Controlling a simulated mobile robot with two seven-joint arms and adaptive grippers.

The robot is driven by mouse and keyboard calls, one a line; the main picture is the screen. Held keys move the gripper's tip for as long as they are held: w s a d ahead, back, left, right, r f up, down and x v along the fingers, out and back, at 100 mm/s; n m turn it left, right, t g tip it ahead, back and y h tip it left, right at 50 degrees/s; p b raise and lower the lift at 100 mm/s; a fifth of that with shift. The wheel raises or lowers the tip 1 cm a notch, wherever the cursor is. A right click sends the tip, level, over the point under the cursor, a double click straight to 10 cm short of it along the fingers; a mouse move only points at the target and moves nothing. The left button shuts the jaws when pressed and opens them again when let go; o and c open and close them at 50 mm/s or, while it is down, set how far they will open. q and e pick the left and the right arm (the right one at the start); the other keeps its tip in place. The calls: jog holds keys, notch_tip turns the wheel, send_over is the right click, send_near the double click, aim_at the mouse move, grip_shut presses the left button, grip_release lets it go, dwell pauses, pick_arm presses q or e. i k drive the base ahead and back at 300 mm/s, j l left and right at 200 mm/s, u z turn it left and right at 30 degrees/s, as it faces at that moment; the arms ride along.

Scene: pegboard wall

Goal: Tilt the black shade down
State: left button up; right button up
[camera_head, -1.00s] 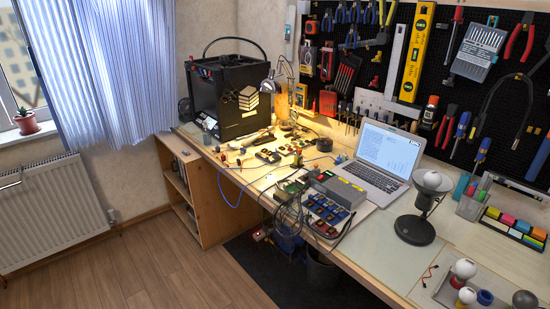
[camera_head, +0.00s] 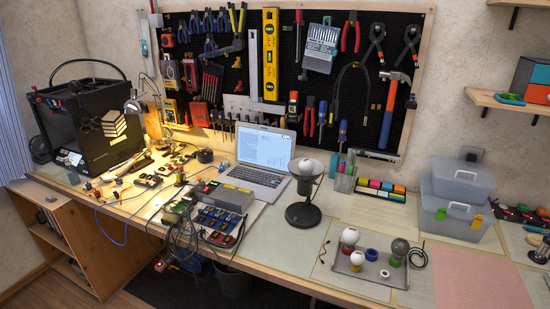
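A small desk lamp with a round black base (camera_head: 303,215) stands on the bench, right of the laptop. Its head, the shade (camera_head: 306,170), sits on a short dark stem; it looks grey to whitish from here and seems to face upward. A second lamp with a silver shade (camera_head: 134,106) stands at the left near the 3D printer and lights the bench there. Neither of my grippers is in view.
An open laptop (camera_head: 262,160) stands left of the small lamp. A grey tray (camera_head: 348,270) with several bulb-like pieces lies in front right of it. A pen holder (camera_head: 345,180) stands behind right. A pink mat (camera_head: 480,285) leaves free room at the right.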

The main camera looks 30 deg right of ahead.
aim_at(305, 184)
jog(key=k+l, duration=0.2)
jog(key=l, duration=0.3)
jog(key=k+l+u, duration=0.1)
jog(key=l, duration=0.35)
jog(key=k+l, duration=0.3)
jog(key=l, duration=0.15)
jog(key=k+l, duration=0.2)
jog(key=l, duration=0.3)
jog(key=k+l+u, duration=0.1)
jog(key=l, duration=0.35)
jog(key=k+l, duration=0.3)
jog(key=l, duration=0.15)
jog(key=k+l+u, duration=0.1)
jog(key=k+l, duration=0.15)
jog(key=l, duration=0.2)
jog(key=k+l, duration=0.2)
jog(key=l, duration=0.2)
jog(key=i+j+z, duration=0.15)
jog(key=z, duration=0.25)
jog(key=i+j+z, duration=0.1)
jog(key=z, duration=0.35)
jog(key=j+z, duration=0.4)
jog(key=i+j+z, duration=0.1)
jog(key=j+z, duration=0.25)
jog(key=j, duration=0.85)
jog(key=j+z, duration=0.3)
jog(key=j, duration=0.85)
